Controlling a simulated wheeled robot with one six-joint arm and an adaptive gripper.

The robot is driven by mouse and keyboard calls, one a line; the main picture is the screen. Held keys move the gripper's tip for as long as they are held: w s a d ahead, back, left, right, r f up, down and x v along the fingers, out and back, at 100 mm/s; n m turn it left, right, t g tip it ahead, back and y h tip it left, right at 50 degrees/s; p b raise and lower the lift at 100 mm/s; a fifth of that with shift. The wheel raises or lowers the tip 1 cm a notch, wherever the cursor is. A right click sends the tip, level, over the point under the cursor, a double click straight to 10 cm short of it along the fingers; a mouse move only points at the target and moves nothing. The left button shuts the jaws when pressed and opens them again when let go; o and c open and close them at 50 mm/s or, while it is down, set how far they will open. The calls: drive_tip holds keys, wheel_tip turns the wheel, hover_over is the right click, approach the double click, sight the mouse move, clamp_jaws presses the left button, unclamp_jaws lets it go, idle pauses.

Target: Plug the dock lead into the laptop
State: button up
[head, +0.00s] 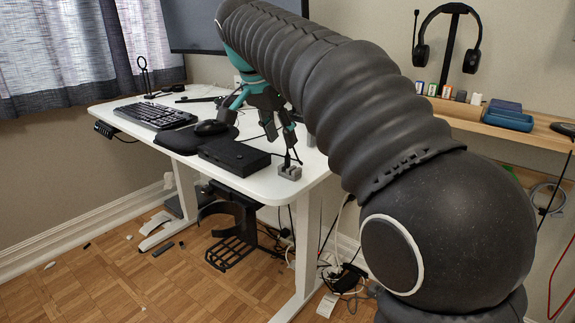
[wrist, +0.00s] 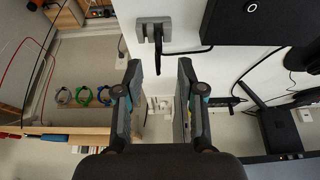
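My gripper (head: 280,134) is above the desk's right front corner, fingers pointing down. In the wrist view its two fingers (wrist: 158,72) are spread wide with nothing between them. A small grey holder (head: 290,173) stands at the desk corner below the gripper; it also shows in the wrist view (wrist: 144,31), just beyond the fingertips. A black plug (wrist: 158,46) sits at the holder, and its lead (wrist: 188,52) runs right past a flat black box (head: 234,157) with a round mark. I cannot make out a laptop for certain; my arm hides part of the desk.
A black keyboard (head: 154,115) and a mouse (head: 210,128) on a dark pad lie left of the box. A monitor (head: 205,25) stands behind. A wooden shelf (head: 480,119) with small items and headphones (head: 447,40) is at the right. The white desktop (head: 262,188) is narrow beside the holder.

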sight(287, 155)
drive_tip(key=b+x, duration=0.1)
drive_tip(key=x, duration=0.4)
drive_tip(key=shift+s+f, duration=0.1)
clamp_jaws()
